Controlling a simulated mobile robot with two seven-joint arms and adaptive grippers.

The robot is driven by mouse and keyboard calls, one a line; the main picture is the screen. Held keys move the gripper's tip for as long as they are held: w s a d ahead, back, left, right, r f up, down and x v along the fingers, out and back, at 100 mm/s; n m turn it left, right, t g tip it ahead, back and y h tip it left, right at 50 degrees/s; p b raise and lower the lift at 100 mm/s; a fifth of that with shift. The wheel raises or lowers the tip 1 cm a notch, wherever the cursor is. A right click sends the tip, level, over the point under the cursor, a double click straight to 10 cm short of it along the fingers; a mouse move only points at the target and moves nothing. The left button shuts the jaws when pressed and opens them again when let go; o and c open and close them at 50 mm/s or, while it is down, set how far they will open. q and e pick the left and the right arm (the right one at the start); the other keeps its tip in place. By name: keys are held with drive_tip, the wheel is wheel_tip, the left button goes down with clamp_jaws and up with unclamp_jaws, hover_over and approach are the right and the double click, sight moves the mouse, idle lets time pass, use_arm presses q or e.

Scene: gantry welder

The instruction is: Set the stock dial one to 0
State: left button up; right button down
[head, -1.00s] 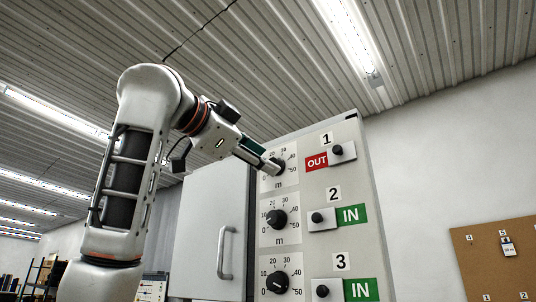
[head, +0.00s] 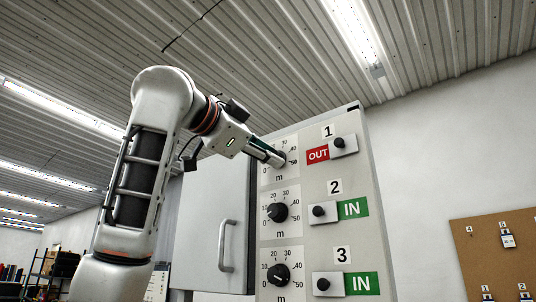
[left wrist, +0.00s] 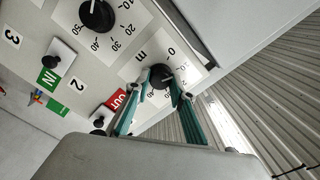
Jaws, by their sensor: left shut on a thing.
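Stock dial one is the top black knob on the grey panel, beside the label 1 and the red OUT plate (head: 317,154). In the head view the fingers of my left gripper (head: 280,160) cover most of it. In the left wrist view the black knob (left wrist: 160,74) sits between the two teal fingers, which are shut on it. Its scale (left wrist: 172,52) shows 0 near the top there. I cannot clearly read where its pointer stands. My right gripper is not in view.
Below are dial two (head: 277,212) and dial three (head: 278,274), with green IN plates (head: 354,208) beside them. A cabinet door with a handle (head: 226,247) is to the left. A corkboard (head: 480,265) hangs on the right wall.

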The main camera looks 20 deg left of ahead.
use_arm(q)
drive_tip(key=n+b, duration=0.6)
drive_tip(key=n, duration=0.2)
drive_tip(key=shift+n, duration=0.3)
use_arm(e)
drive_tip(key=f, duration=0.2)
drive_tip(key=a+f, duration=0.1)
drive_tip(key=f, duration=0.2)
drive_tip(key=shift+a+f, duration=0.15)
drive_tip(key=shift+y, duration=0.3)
use_arm(q)
drive_tip(key=shift+r, duration=0.1)
drive_tip(key=o, duration=1.1)
